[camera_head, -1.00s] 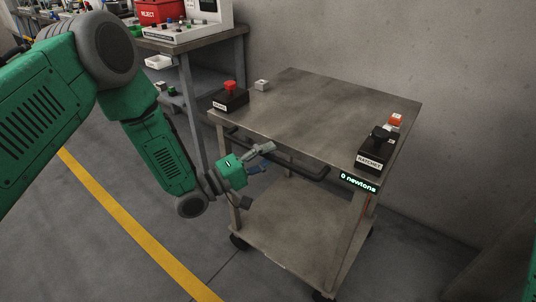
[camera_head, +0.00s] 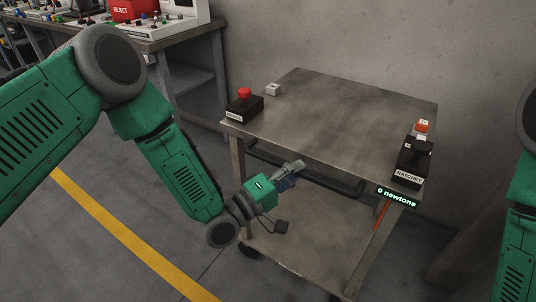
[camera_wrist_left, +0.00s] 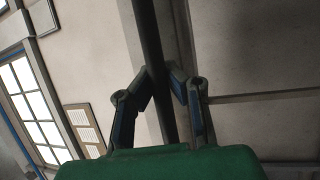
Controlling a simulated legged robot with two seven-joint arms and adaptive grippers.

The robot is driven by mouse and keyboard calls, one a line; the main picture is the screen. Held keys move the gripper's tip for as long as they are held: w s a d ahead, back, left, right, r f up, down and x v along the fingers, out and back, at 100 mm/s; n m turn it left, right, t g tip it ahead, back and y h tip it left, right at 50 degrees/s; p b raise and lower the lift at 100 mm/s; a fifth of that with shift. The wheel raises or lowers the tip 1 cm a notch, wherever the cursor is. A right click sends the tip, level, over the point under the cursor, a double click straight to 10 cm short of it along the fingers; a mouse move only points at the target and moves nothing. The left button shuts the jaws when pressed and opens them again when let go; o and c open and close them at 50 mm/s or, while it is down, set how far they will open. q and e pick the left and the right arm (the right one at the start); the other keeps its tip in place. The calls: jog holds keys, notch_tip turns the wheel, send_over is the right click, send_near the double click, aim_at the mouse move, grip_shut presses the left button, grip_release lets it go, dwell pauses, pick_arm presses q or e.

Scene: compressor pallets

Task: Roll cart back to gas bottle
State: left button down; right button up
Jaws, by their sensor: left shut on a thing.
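The cart (camera_head: 335,118) is a grey metal two-shelf trolley with a dark handle bar (camera_head: 335,184) along its near side. My left gripper (camera_head: 294,171) is at this bar, left of its middle. In the left wrist view the dark bar (camera_wrist_left: 150,40) passes between the two fingers (camera_wrist_left: 156,80), which are shut on it. A display (camera_head: 397,197) on the cart's near right corner reads "0 newtons". My right arm shows at the right edge, but its gripper is outside the view. No gas bottle can be made out.
On the cart top stand a red-knobbed box (camera_head: 244,103), a small white block (camera_head: 273,89), a black ratchet box (camera_head: 412,163) and a red-and-white button (camera_head: 422,127). A workbench (camera_head: 190,28) stands behind left. A wall (camera_head: 360,45) is behind the cart. Floor at front left is clear.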

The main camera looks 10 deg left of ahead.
pick_arm(q)
jog(key=shift+g, duration=0.3)
jog(key=s+d, duration=0.2)
jog(key=d, duration=0.2)
jog(key=s+d, duration=0.2)
jog(key=d, duration=0.3)
jog(key=s+d+f, duration=0.1)
jog(key=d, duration=0.4)
jog(key=shift+s, duration=0.4)
jog(key=shift+a, duration=0.1)
jog(key=c, duration=1.5)
grip_release()
jog(key=shift+c, duration=0.2)
jog(key=shift+w+a+r, duration=0.1)
jog(key=shift+r, duration=0.15)
jog(key=v, duration=1.2)
jog(key=shift+f, duration=0.2)
